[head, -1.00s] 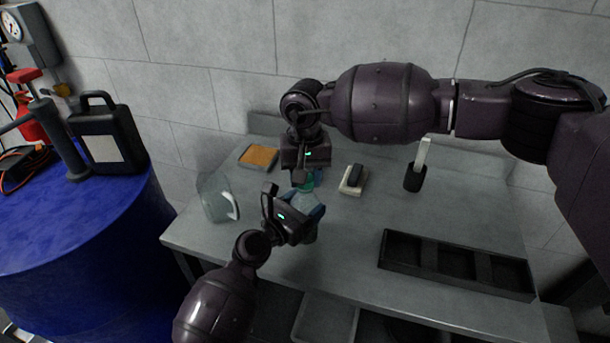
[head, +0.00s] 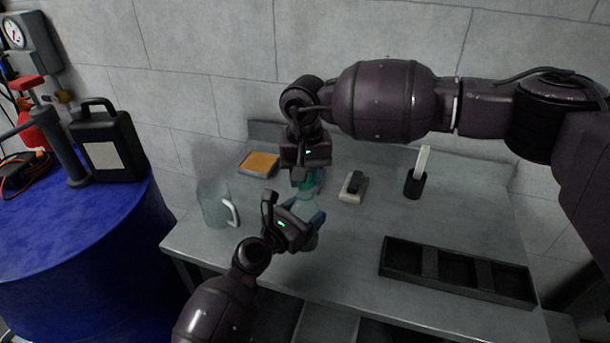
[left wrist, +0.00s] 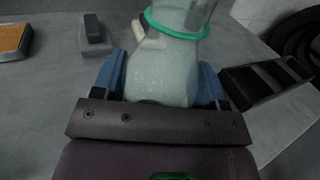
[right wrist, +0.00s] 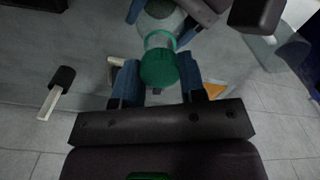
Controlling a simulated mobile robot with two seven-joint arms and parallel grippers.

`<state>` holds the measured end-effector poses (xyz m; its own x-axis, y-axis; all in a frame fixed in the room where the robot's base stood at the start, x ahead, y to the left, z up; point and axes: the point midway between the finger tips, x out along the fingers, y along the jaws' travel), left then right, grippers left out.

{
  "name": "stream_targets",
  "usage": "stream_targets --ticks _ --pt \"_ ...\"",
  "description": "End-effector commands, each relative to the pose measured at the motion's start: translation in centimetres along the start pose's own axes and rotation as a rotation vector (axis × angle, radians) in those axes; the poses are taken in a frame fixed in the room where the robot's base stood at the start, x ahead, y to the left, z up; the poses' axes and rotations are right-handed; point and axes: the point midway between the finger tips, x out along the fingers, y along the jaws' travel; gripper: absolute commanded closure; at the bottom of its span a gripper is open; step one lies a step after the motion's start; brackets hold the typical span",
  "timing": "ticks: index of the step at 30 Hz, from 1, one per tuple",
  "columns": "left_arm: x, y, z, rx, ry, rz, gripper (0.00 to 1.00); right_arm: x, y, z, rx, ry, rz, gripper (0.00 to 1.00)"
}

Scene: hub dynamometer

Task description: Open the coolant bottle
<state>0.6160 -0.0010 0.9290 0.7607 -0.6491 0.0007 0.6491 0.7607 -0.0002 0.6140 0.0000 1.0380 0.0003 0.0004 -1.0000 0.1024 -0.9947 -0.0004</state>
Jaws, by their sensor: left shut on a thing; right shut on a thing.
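The coolant bottle (head: 307,212) has a pale translucent body, and it also shows in the left wrist view (left wrist: 165,70) with a green ring around its neck. My left gripper (head: 305,226) is shut on the body, one blue finger on each side. The green cap (right wrist: 159,68) is between the blue fingers of my right gripper (right wrist: 160,82), which is shut on it from above. In the head view the cap (head: 306,184) is mostly hidden by that gripper. A clear section shows between cap and body; I cannot tell whether the cap is loose.
A clear jug with a white handle (head: 214,204) stands left of the bottle. Behind are an orange sponge in a dish (head: 260,162) and a small block (head: 352,187). A black holder (head: 415,184) and a black compartment tray (head: 455,272) are to the right.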

Motion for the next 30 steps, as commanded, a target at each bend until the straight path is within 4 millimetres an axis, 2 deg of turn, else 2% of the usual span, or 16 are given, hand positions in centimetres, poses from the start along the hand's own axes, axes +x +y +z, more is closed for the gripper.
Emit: stream_targets --ticks 5,15,22,23,28,30 --pt "0.0 0.0 0.0 0.0 0.001 0.0 1.0 -0.5 0.0 0.0 0.0 0.001 0.0 0.91" --pt "0.0 0.0 0.0 0.0 0.001 0.0 1.0 -3.8 0.1 0.0 0.001 0.001 0.001 0.91" --pt "0.0 0.0 0.0 0.0 0.001 0.0 1.0 -4.0 0.0 0.0 0.001 0.0 0.0 0.91" --pt "0.0 0.0 0.0 0.0 0.001 0.0 0.3 -4.0 0.0 0.0 0.001 0.0 0.0 0.91" --pt "0.0 0.0 0.0 0.0 0.0 0.0 0.04 -4.0 0.0 0.0 0.0 0.0 0.0 0.91" --pt "0.0 0.0 0.0 0.0 0.0 0.0 0.04 -4.0 0.0 0.0 0.0 0.0 0.0 0.91"
